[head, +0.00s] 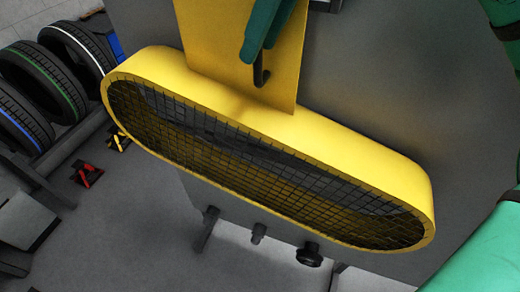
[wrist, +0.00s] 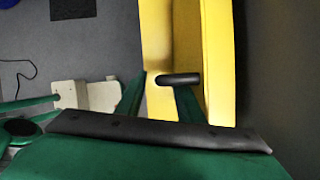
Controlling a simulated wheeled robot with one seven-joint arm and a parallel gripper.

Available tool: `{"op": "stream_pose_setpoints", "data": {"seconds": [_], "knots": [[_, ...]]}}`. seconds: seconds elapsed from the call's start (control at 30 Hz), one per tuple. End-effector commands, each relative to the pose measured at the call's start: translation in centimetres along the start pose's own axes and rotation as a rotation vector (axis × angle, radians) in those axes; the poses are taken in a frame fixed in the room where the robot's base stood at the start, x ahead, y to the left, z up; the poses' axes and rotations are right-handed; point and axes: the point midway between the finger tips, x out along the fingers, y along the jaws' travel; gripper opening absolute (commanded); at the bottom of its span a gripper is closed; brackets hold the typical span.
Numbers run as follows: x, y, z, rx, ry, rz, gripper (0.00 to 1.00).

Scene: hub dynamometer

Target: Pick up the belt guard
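The belt guard (head: 290,140) is a long yellow rounded cover with a dark wire mesh face, and a flat yellow plate rises behind it. It lies tilted across the middle of the head view, against a grey panel. A small dark bent handle (head: 261,75) stands out from the plate. My green gripper (head: 262,55) is at the plate, right at this handle. In the wrist view my gripper (wrist: 160,82) has its fingers apart, with the dark handle (wrist: 180,79) by the right finger's tip and the yellow guard (wrist: 220,60) beyond. Contact with the handle is unclear.
Several tyres (head: 40,85) stand on a rack at the left. A red item (head: 87,173) and a yellow item (head: 118,140) lie on the floor near it. The grey panel (head: 385,75) is close behind the guard. A dark knob (head: 309,255) sits below it.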

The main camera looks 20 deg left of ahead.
Motion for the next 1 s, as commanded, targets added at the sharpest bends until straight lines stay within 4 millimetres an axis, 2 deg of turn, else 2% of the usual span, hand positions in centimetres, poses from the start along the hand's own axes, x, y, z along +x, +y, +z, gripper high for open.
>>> {"op": "stream_pose_setpoints", "data": {"seconds": [0.1, 0.2, 0.43, 0.47, 0.6, 1.0], "knots": [[1.5, 0.0, 0.0, -0.001, 0.001, 0.000, 0.34], [2.1, 0.0, 0.0, -0.001, -0.001, 0.000, 0.34], [2.2, -0.1, -0.1, 0.001, -0.001, -0.001, 0.34], [2.2, -0.1, -0.1, 0.001, 0.000, -0.001, 0.32], [2.2, -0.1, -0.1, 0.001, 0.000, -0.001, 0.00], [2.2, 0.0, -0.1, 0.001, 0.000, -0.001, 0.00]]}}
